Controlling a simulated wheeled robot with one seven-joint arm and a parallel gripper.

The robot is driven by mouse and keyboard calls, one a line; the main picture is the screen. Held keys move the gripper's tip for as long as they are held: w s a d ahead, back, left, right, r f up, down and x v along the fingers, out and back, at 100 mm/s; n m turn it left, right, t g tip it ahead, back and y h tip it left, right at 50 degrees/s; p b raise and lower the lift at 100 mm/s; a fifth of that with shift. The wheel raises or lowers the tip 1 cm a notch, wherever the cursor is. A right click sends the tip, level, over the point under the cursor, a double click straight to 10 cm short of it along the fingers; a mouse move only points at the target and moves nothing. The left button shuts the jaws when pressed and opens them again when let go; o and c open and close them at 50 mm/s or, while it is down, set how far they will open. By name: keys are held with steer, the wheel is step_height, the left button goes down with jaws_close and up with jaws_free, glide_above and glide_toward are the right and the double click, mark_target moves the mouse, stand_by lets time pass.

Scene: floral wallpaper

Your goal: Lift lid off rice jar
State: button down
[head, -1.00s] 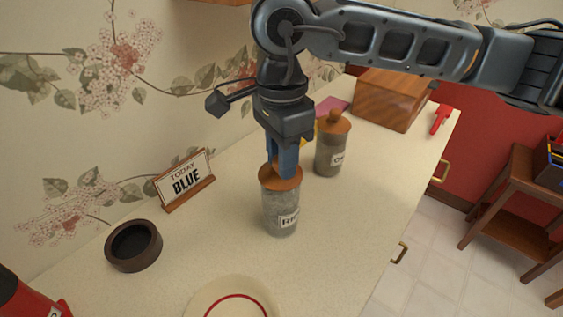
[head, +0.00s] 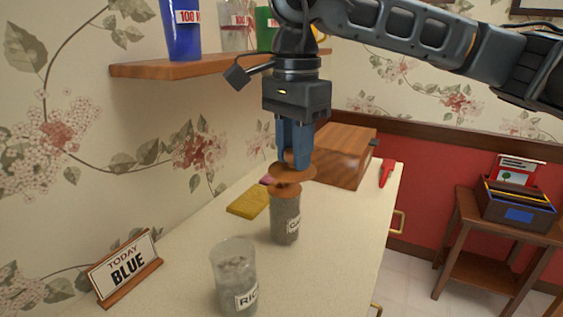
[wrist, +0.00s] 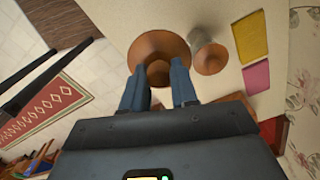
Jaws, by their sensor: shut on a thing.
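My gripper (head: 294,158) is shut on the knob of a round wooden lid (head: 306,174) and holds it up in the air. The lid also shows in the wrist view (wrist: 158,45) between the two blue fingers (wrist: 158,78). The glass rice jar (head: 234,272) stands upright and uncovered on the counter, its label partly readable, with grey contents inside. The held lid is above and to the right of the rice jar in the head view, in front of part of a second jar (head: 285,222). That jar has its own wooden lid (wrist: 209,58).
The counter (head: 330,240) also bears a "TODAY BLUE" sign (head: 124,268), a yellow sponge-like block (head: 248,202), a wooden box (head: 342,155) and a red item (head: 387,172). A wooden shelf (head: 190,66) with containers is at upper left. The counter's right side is fairly clear.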

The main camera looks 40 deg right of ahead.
steer(key=shift+r, duration=0.45)
steer(key=shift+r+p, duration=0.55)
steer(key=shift+r, duration=0.95)
stand_by(0.6)
steer(key=s+d+f+n+b, duration=0.1)
steer(key=s+d+f+b, duration=0.2)
steer(key=s+d+f, duration=0.35)
steer(key=s+d+f+b, duration=0.4)
steer(key=s+f, duration=0.5)
steer(key=f, duration=0.1)
steer(key=w+a+f, duration=0.2)
steer(key=w+a+f+p, duration=0.1)
steer(key=w+a+f, duration=0.1)
steer(key=w+a, duration=0.1)
steer(key=w+a+f+p, duration=0.1)
steer(key=w+a+f, duration=0.2)
steer(key=shift+a, duration=0.2)
step_height(320, 180, down, 4)
steer(key=shift+r+p, duration=0.15)
steer(key=shift+p, duration=0.45)
steer(key=shift+f, duration=0.25)
steer(key=shift+f+b, duration=0.2)
steer(key=shift+b, duration=0.1)
